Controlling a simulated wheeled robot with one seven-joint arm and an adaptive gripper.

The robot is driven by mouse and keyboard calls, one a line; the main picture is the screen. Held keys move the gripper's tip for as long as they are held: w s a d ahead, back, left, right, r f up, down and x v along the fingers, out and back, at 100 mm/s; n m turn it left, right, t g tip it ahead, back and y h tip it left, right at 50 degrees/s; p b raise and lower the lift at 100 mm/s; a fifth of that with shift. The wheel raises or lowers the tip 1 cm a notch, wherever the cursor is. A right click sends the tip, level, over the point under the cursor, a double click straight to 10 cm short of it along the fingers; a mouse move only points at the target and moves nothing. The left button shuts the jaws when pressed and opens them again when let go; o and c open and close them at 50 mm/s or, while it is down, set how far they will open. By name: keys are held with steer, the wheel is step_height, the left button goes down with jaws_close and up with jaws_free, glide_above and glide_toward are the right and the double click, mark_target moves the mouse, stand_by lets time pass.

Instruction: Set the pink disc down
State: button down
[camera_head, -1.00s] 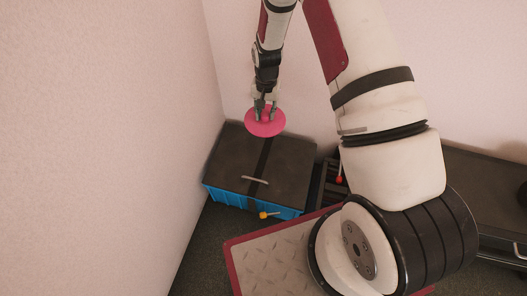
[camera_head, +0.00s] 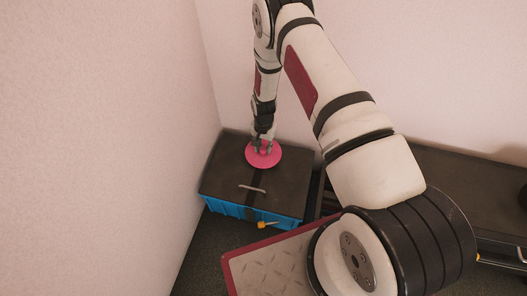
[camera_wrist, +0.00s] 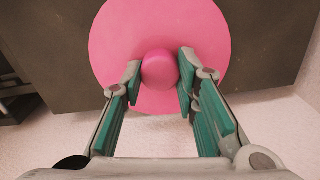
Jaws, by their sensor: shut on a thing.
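The pink disc (camera_head: 264,158) is a flat round plate with a round pink knob in its middle. It shows in the head view over the dark top of the blue box, near the back wall. My gripper (camera_head: 264,148) is above it with its fingers at the knob. In the wrist view the green-padded fingers of my gripper (camera_wrist: 160,80) stand on both sides of the knob (camera_wrist: 159,69), and the pink disc (camera_wrist: 115,40) spreads around it. The disc looks level. I cannot tell whether its underside touches the box top.
The blue box (camera_head: 236,208) has a dark lid (camera_head: 225,165) with a light handle (camera_head: 252,188). A yellow-orange knob (camera_head: 265,225) is at its front. A metal plate with a red rim (camera_head: 270,262) lies in front. Walls stand close at the left and back.

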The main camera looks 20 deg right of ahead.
mark_target(264, 148)
steer(key=shift+f+b, duration=0.3)
steer(key=shift+f, duration=0.95)
steer(key=shift+f, duration=0.1)
steer(key=c, duration=1.2)
jaws_free()
steer(key=shift+c, duration=0.2)
step_height(264, 148, up, 12)
steer(key=p, duration=0.4)
steer(key=shift+r, duration=0.2)
